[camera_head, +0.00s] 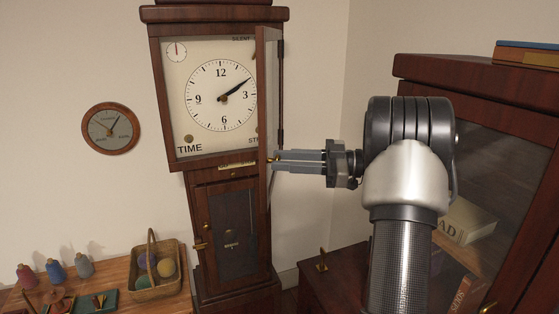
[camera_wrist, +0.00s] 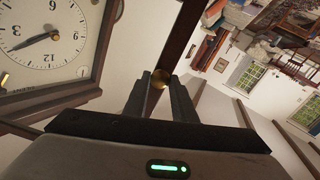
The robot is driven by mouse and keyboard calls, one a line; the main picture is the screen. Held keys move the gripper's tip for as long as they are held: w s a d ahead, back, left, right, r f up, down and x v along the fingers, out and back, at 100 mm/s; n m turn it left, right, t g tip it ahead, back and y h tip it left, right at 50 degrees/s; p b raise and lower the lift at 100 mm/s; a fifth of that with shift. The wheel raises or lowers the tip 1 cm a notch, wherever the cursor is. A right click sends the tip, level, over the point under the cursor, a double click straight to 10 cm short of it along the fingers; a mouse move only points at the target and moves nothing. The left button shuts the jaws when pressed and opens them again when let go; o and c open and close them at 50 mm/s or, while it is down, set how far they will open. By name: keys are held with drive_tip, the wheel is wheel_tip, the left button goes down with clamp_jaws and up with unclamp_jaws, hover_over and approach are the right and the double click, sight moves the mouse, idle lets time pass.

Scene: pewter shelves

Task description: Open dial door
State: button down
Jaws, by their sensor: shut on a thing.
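The tall wooden clock stands against the wall, with a white dial (camera_head: 221,96) showing numerals and black hands. The dial door (camera_head: 269,80) is swung out from the clock, seen nearly edge-on at the right of the dial, with its hinges on the right side. My gripper (camera_head: 275,160) is at the door's lower edge, shut on its small brass knob. In the wrist view the brass knob (camera_wrist: 159,79) sits between the fingertips, with the dark door frame (camera_wrist: 178,40) rising beyond it. The dial (camera_wrist: 45,38) shows uncovered at the left there.
A dark glass-fronted cabinet (camera_head: 430,68) stands close at the right, beside my arm. A wooden table (camera_head: 95,277) with a basket (camera_head: 155,268) and spools is at lower left. A round wall dial (camera_head: 111,129) hangs left of the clock.

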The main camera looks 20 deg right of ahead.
drive_tip(key=shift+s+d, duration=0.1)
drive_tip(key=shift+d, duration=0.15)
idle(0.3)
drive_tip(key=c, duration=1.5)
unclamp_jaws()
drive_tip(key=shift+o, duration=0.2)
approach(266, 120)
drive_tip(key=x, duration=0.5)
drive_tip(key=shift+w+d+f, duration=0.15)
drive_tip(key=shift+w+d, duration=0.05)
drive_tip(key=shift+w, duration=0.15)
